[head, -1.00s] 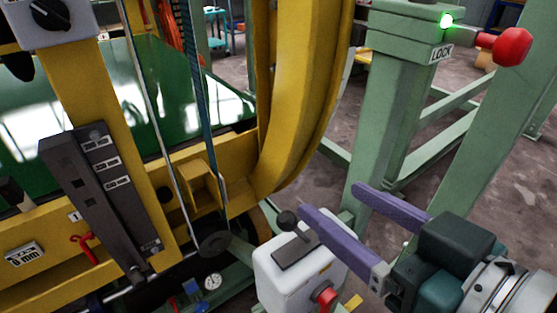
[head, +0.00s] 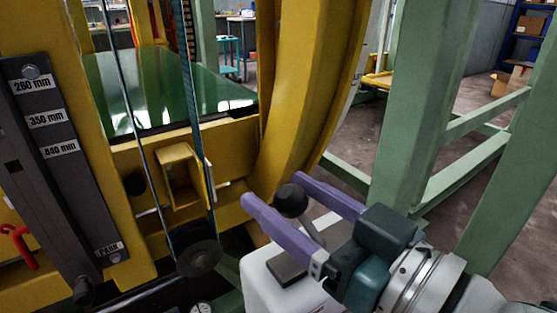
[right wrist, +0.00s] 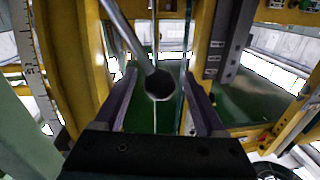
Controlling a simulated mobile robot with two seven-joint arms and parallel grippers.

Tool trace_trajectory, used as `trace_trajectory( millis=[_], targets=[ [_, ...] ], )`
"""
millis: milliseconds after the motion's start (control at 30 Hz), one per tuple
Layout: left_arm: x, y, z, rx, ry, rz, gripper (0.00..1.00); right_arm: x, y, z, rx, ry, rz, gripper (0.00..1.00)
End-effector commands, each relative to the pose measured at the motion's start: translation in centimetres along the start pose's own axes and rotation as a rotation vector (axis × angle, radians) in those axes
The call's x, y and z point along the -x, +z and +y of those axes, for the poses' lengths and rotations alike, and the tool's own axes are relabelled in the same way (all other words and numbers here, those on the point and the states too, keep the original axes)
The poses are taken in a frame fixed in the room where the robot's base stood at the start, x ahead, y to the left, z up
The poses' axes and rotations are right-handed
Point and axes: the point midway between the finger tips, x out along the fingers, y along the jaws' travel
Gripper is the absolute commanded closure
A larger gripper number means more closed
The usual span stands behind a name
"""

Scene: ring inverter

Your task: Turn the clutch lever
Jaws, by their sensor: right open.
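The clutch lever is most likely the rod with a round black knob (head: 291,201) on top of the white box (head: 262,280). My right gripper (head: 271,188) is open, its two purple fingers reaching in from the right, one on each side of the knob. In the right wrist view the knob (right wrist: 158,86) and its grey rod lie between the open fingers (right wrist: 160,95), with gaps visible on both sides. The lever leans; its foot is partly hidden by the near finger. My left gripper is not in view.
A yellow ring frame (head: 295,90) rises just behind the lever. A dark pulley (head: 199,250) with a belt is left of the white box. A dark scale plate (head: 55,150) stands at left. A green post (head: 415,110) stands behind my right gripper, with open floor beyond.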

Motion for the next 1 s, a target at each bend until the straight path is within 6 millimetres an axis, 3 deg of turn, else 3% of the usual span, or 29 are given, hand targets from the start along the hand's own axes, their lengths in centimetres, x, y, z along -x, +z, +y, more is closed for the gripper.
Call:
trace_trajectory(
  millis=[200, 533, 1000],
  targets=[
    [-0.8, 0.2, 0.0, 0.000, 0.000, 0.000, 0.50, -2.7, 0.1, 0.0, 0.000, -0.001, 0.001, 0.27],
    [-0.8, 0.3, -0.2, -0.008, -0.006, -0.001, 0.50, -3.1, 0.0, 0.0, 0.001, 0.000, -0.002, 0.27],
    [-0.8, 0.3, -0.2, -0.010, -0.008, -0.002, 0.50, -3.0, 0.0, 0.0, 0.001, 0.000, -0.002, 0.80]
  ],
)
